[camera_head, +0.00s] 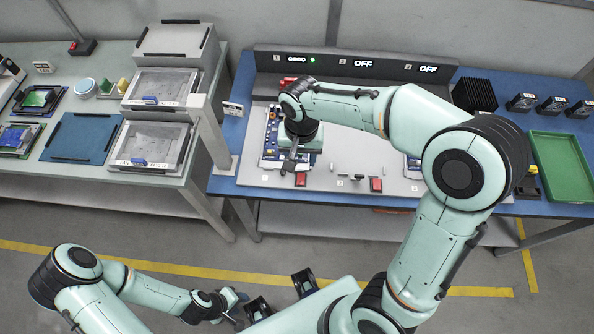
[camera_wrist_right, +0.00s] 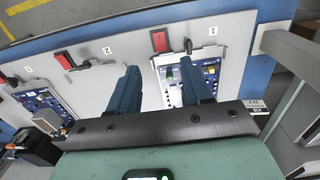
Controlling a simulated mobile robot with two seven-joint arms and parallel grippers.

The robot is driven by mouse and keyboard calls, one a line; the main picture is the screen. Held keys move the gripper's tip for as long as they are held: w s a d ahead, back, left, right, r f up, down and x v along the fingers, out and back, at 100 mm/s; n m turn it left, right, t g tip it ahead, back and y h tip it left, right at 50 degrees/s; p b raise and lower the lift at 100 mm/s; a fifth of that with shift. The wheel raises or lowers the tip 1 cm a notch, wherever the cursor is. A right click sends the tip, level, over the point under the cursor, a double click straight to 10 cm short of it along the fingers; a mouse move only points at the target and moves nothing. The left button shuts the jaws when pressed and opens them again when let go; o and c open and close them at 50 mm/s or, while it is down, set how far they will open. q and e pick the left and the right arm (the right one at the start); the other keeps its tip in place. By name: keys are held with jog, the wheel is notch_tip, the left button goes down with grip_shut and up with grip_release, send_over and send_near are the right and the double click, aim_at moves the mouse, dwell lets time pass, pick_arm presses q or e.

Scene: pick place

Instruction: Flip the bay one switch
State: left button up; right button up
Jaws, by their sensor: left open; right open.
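The bay one station holds a blue circuit board (camera_head: 271,140) in a pale fixture, with a red switch block (camera_head: 300,179) at its front right. In the right wrist view the red block (camera_wrist_right: 158,41) sits between the labels 1 and 2, with a small dark lever (camera_wrist_right: 188,46) beside it. My right gripper (camera_head: 290,162) is over the front of bay one, pointing down; its open, empty fingers (camera_wrist_right: 162,66) straddle the red block's area in the wrist view. Contact cannot be told. My left gripper (camera_head: 238,301) is low at the front, away from the bench, and open.
A green tray (camera_head: 562,166) and black heat sink (camera_head: 474,95) stand right. A grey side table (camera_head: 112,55) is left.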

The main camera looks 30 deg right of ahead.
aim_at(301, 183)
jog(key=f+b, duration=0.1)
jog(key=f, duration=1.1)
jog(key=shift+s, duration=0.2)
